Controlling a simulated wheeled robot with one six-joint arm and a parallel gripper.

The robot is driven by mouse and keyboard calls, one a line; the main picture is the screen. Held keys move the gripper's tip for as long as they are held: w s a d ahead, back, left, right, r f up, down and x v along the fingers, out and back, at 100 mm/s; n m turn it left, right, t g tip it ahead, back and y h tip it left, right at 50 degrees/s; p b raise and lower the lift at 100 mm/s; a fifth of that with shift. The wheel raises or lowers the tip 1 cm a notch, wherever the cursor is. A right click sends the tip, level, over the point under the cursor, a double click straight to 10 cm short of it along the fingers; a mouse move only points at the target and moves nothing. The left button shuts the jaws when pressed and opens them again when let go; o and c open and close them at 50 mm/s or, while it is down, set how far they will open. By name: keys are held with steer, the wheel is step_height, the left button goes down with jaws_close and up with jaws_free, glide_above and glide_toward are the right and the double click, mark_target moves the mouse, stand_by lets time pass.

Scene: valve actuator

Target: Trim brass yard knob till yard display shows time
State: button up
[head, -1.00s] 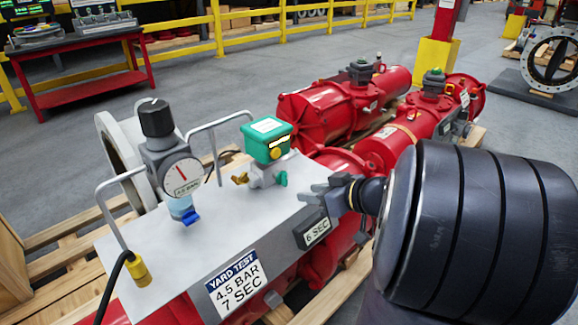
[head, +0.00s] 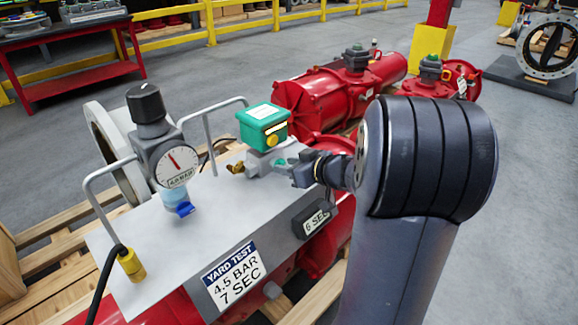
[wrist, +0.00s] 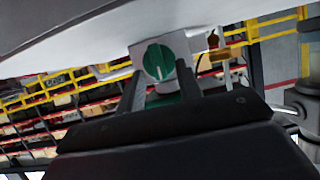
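The brass knob (head: 237,168) sits on the left side of a small grey valve block below a green box (head: 264,127). A green knob (head: 280,163) is on the block's right side. My gripper (head: 298,175) is just right of the green knob, apart from the brass one. In the wrist view the green knob (wrist: 159,61) appears between the spread fingers; I cannot tell whether they touch it. The yard display (head: 317,221) reads 6 SEC. The yard test sign (head: 234,281) reads 4.5 BAR, 7 SEC. The gauge (head: 177,167) has a small blurred BAR reading.
A regulator with a black knob (head: 146,103) stands left on the grey panel (head: 180,240). Two bent metal handles, one at the left (head: 92,205), rise from the panel. A black hose with a yellow fitting (head: 131,265) is at the left front. Red actuators lie behind.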

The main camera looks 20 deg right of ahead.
steer(key=shift+w, duration=0.1)
steer(key=shift+c, duration=0.4)
jaws_close()
steer(key=shift+f+y+b, duration=0.1)
steer(key=shift+y+b, duration=0.2)
steer(key=shift+b, duration=0.05)
steer(key=m+b, duration=0.1)
steer(key=m+y+b, duration=0.1)
steer(key=b, duration=0.1)
steer(key=shift+w+d+f+m+g+y, duration=0.15)
steer(key=shift+d+f+m+g+y, duration=0.15)
steer(key=shift+m+g, duration=0.1)
steer(key=m+y+b, duration=0.2)
steer(key=m, duration=0.1)
steer(key=shift+w+d, duration=0.1)
steer(key=shift+d, duration=0.2)
steer(key=shift+o, duration=0.4)
jaws_free()
